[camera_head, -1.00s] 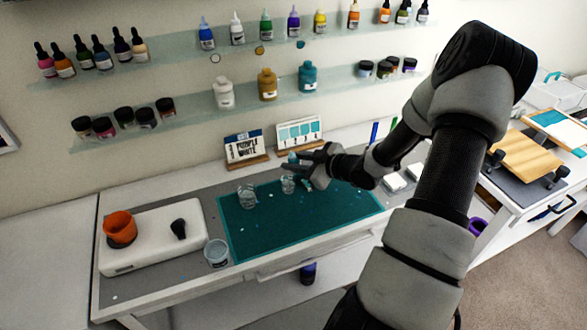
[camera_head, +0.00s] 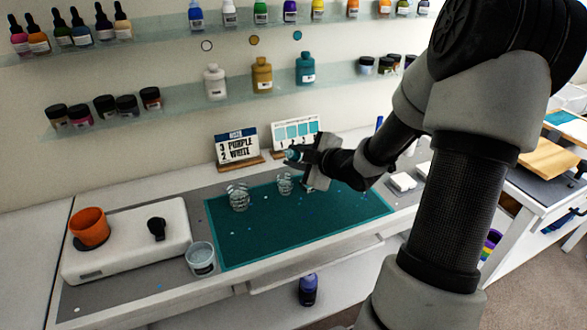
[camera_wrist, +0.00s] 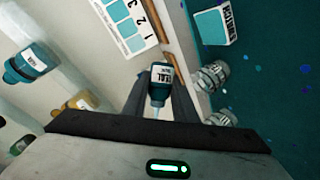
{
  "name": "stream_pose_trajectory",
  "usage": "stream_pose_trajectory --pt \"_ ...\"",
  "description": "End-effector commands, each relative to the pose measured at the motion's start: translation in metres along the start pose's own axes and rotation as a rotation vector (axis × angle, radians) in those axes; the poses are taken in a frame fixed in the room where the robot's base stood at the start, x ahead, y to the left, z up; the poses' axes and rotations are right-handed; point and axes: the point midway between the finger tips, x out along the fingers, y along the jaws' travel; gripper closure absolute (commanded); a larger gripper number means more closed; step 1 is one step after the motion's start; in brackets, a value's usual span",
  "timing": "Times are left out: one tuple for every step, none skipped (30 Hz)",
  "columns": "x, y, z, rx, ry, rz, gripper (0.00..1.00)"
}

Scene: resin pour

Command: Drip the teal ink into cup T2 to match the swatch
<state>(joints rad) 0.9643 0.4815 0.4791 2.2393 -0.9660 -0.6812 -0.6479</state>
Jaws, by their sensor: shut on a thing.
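My gripper (camera_head: 294,156) is shut on a small teal bottle (camera_wrist: 160,86) with a white label reading roughly "TEAL". In the wrist view the bottle is between the fingers, with a pale tip or streak below it. In the head view the gripper hangs above the green mat (camera_head: 270,235), near a clear cup (camera_head: 285,184). A second clear cup (camera_head: 239,198) stands to its left. Two cups also show in the wrist view, one upper (camera_wrist: 213,75) and one lower (camera_wrist: 221,118). I cannot read which is T2. The teal swatch card (camera_head: 296,132), numbered 1 to 3, stands behind.
A white scale (camera_head: 125,240) with an orange cup (camera_head: 89,227) is at left; a clear tub (camera_head: 201,258) is at the mat's corner. Shelves of bottles line the wall. A teal-faced block (camera_wrist: 213,26) shows in the wrist view.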

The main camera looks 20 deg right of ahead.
Motion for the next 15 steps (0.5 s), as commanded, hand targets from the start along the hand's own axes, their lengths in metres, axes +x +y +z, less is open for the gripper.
stream_pose_trajectory --pt "0.0030 -0.0047 0.0048 -0.021 -0.006 0.011 0.96" --pt "0.0031 -0.0046 0.0051 -0.035 -0.009 0.016 0.96" --pt "0.0033 -0.0048 0.0054 -0.053 -0.013 0.023 0.96" --pt "0.0035 -0.0046 0.0060 -0.066 -0.015 0.029 0.96" --pt "0.0036 -0.0042 0.0063 -0.080 -0.019 0.035 0.96" --pt "0.0039 -0.0041 0.0071 -0.096 -0.023 0.042 0.96" --pt "0.0040 -0.0041 0.0076 -0.109 -0.026 0.047 0.96" --pt "0.0040 -0.0039 0.0079 -0.124 -0.030 0.053 0.96" --pt "0.0043 -0.0038 0.0090 -0.140 -0.034 0.060 0.96" --pt "0.0045 -0.0035 0.0095 -0.153 -0.038 0.066 0.96" --pt "0.0046 -0.0033 0.0099 -0.167 -0.041 0.071 0.96" --pt "0.0050 -0.0035 0.0105 -0.183 -0.046 0.078 0.96" --pt "0.0052 -0.0034 0.0106 -0.197 -0.048 0.083 0.96" --pt "0.0055 -0.0036 0.0106 -0.211 -0.051 0.088 0.96" --pt "0.0059 -0.0039 0.0114 -0.227 -0.055 0.094 0.96"
